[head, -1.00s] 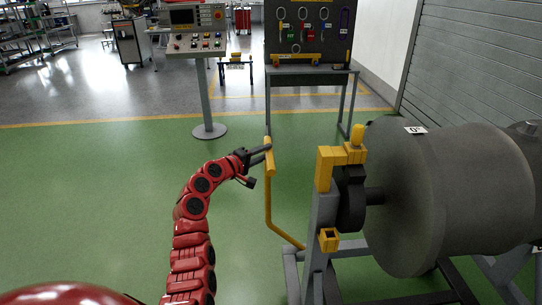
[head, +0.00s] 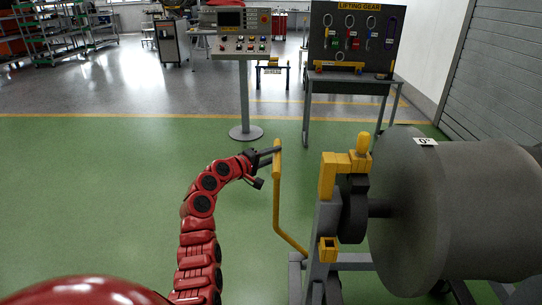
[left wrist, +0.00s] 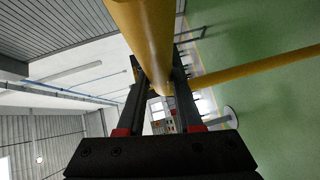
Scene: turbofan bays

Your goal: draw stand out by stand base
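The stand (head: 327,225) is a grey frame with yellow fittings on the right, carrying a large dark grey drum-like engine body (head: 405,215) with a "0°" tag. A yellow bent handle bar (head: 277,205) rises from the stand's base (head: 295,258). My left gripper (head: 272,152) is at the bar's upper end. In the left wrist view the yellow bar (left wrist: 150,40) runs between the two fingers of my left gripper (left wrist: 162,90), which look closed on it. Most of the base is hidden below the picture edge. My right gripper is not in view.
A control console (head: 243,45) on a post stands behind. To its right is a grey table (head: 350,84) with a lifting gear board (head: 350,40). A shutter wall (head: 500,90) is at the far right. Green floor to the left is clear.

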